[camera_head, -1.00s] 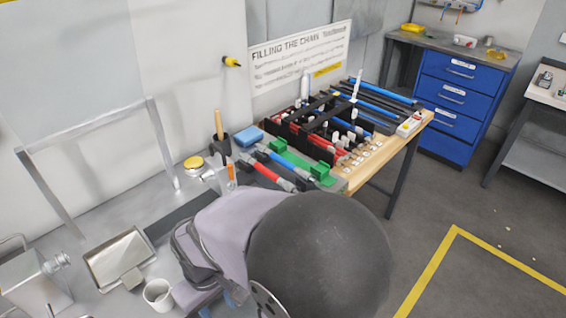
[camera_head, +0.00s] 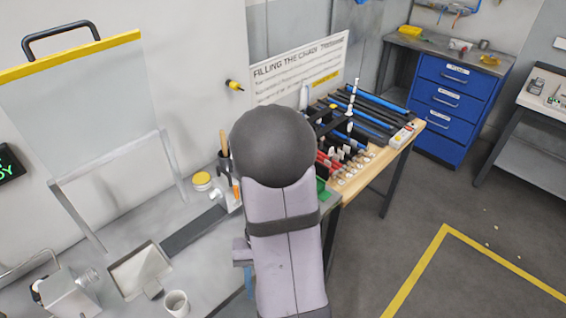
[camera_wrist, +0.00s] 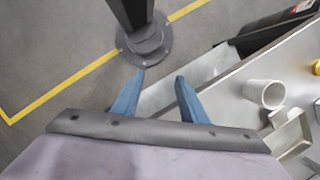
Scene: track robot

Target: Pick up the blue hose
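Blue hoses (camera_head: 377,103) lie lengthwise at the back of the rack on the wooden table, among black ones; they are partly hidden by uprights. The green hose holder (camera_head: 321,184) at the near end of the table is almost covered by my arm, and any hose in it is hidden. In the wrist view my gripper (camera_wrist: 160,76) is open and empty, its two blue fingers apart. It points down past the edge of the grey bench, away from the hoses. No hose shows in the wrist view.
The grey bench holds a white cup (camera_head: 177,303), a metal scoop (camera_head: 141,271), a yellow-lidded jar (camera_head: 202,180) and a tool in a black cup (camera_head: 224,160). A blue drawer cabinet (camera_head: 452,108) stands behind. The floor at right is open.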

